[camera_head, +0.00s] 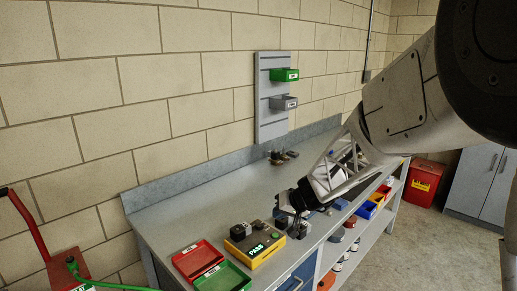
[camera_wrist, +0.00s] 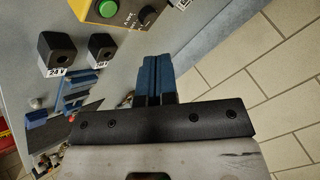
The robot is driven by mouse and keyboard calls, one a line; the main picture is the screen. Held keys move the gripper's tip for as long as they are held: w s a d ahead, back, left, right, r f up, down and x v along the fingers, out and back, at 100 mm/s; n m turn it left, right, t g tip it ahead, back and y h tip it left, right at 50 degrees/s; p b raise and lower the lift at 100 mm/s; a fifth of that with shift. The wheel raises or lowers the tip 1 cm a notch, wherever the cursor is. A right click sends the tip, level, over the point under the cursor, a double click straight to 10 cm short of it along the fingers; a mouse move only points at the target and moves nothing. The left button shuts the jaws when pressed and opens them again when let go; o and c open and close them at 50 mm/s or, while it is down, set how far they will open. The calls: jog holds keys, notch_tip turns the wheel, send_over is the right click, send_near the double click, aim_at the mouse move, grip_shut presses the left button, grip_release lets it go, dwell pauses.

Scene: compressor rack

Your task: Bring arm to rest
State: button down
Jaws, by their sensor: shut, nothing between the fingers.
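My gripper (camera_head: 292,222) hangs over the front part of the grey workbench (camera_head: 215,205), just right of a yellow box marked PASS (camera_head: 250,250). My arm reaches in from the upper right. In the wrist view the blue fingers of my gripper (camera_wrist: 153,78) are together with nothing between them. The yellow box (camera_wrist: 122,12) with a green button shows at the top of that view. Two black blocks with labels, one at the left (camera_wrist: 58,50) and one beside it (camera_wrist: 101,46), stand below it. The exact height of the fingertips above the bench is unclear.
A red tray (camera_head: 197,260) and a green tray (camera_head: 222,277) lie at the bench's near left. A wall panel (camera_head: 272,115) holds a green bin (camera_head: 284,75) and a grey bin (camera_head: 283,102). Small dark parts (camera_head: 280,157) stand at the back. The bench's left middle is clear.

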jog(key=s+d+r+g+h, duration=0.1)
jog(key=s+d+r+h, duration=0.1)
jog(key=s, duration=1.1)
jog(key=s+d+r+m+h, duration=0.1)
jog(key=s+d+r, duration=0.4)
jog(key=s, duration=0.8)
jog(key=s+d+r+g+h, duration=0.1)
jog(key=s+d+r+h, duration=0.2)
jog(key=s, duration=1)
jog(key=shift+s+d+r+m+g+h, duration=0.2)
jog(key=shift+d+r+m+g+h, duration=0.15)
jog(key=shift+d+h, duration=0.3)
